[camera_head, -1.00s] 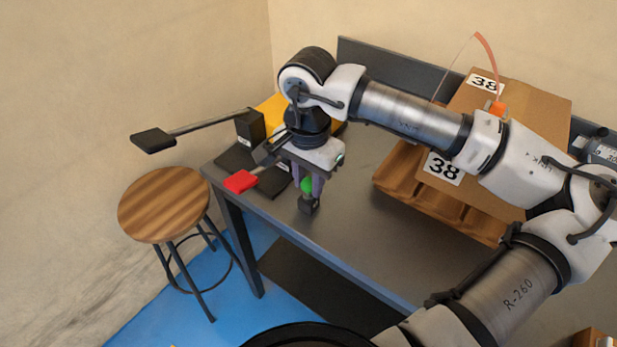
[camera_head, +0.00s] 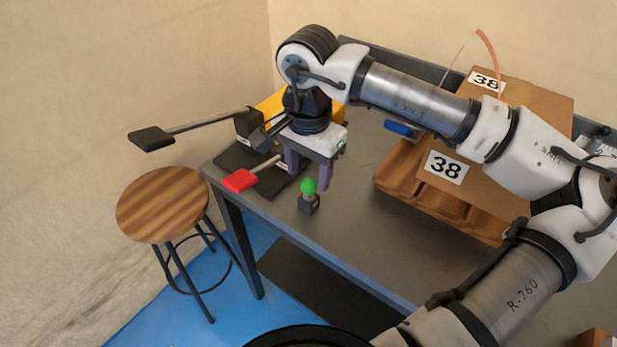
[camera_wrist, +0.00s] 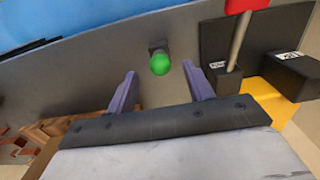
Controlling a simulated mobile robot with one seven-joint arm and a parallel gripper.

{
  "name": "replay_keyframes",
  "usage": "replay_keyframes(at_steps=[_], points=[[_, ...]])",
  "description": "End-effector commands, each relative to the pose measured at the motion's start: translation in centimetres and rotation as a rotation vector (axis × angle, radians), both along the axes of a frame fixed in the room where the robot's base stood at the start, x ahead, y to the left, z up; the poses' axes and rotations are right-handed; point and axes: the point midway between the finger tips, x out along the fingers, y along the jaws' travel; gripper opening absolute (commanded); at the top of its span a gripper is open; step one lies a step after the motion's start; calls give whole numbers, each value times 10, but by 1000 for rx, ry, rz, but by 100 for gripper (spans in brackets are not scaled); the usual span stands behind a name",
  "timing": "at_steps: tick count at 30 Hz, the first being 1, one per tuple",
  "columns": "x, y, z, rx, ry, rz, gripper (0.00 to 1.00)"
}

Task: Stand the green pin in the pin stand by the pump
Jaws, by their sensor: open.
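The green pin (camera_head: 308,187) stands upright in a small black block, the pin stand (camera_head: 308,205), near the front edge of the metal table. My gripper (camera_head: 307,178) is open and empty, raised above and behind the pin, with its purple fingers apart. In the wrist view the green pin's round head (camera_wrist: 160,63) shows beyond the fingertips, centred between the fingers (camera_wrist: 160,85) and clear of both. The dark stand (camera_wrist: 157,47) is partly hidden behind the head.
A red-handled lever (camera_head: 240,180) and a black-padded lever (camera_head: 153,139) belong to the bender at the table's left end. A wooden tray (camera_head: 400,170) and a cardboard box labelled 38 (camera_head: 510,170) stand to the right. A stool (camera_head: 163,204) stands at left.

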Motion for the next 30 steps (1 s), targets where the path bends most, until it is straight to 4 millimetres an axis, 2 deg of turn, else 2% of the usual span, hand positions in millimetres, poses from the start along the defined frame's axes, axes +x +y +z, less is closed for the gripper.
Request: replay_keyframes(at_steps=[6,13,19,30], points=[[1,0,52,-1,-4,-2,52],[1,0,94,0,-2,-1,52],[0,0,108,-1,-1,0,52],[0,0,109,-1,-1,0,52]])
